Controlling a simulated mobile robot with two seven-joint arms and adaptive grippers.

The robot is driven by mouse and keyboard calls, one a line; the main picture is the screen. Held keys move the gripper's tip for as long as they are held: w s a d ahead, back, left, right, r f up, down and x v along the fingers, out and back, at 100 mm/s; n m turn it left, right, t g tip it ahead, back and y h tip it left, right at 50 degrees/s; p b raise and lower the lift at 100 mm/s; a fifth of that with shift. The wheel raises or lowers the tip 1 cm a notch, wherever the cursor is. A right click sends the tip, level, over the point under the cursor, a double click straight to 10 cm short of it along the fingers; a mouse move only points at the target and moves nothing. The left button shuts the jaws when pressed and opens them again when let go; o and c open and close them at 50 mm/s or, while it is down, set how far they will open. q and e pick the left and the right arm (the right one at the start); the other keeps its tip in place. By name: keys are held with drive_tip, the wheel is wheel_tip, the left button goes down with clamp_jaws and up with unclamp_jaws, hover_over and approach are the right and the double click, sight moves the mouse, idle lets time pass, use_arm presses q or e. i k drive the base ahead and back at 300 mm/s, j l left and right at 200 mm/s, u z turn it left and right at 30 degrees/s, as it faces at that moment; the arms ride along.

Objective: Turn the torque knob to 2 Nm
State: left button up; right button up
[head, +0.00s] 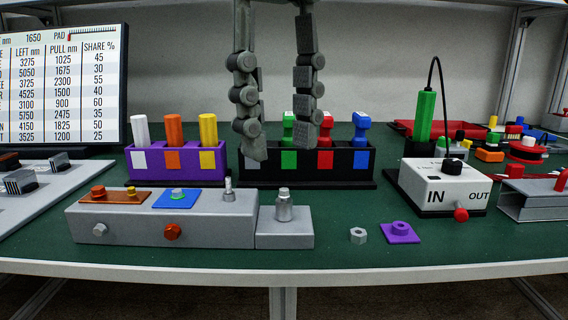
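A white box (443,190) marked IN and OUT stands right of centre, with a black knob (452,166) on top and a red knob (461,214) on its front. The black one may be the torque knob; no Nm scale is readable. A green-handled tool (425,116) with a black cable stands upright behind the box. My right gripper (280,152) hangs from the top centre, its two fingers apart with nothing between them. It is well left of the white box, in front of the black rack. My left gripper is not in view.
A black rack (345,178) and a purple rack (180,173) hold coloured pieces. A grey block (130,229) with fittings lies in front. A hex nut (358,235) and purple plate (400,232) lie near the front edge. A screen (60,85) stands left; a red tray (405,126) lies back right.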

sight(450, 166)
drive_tip(key=k, duration=1)
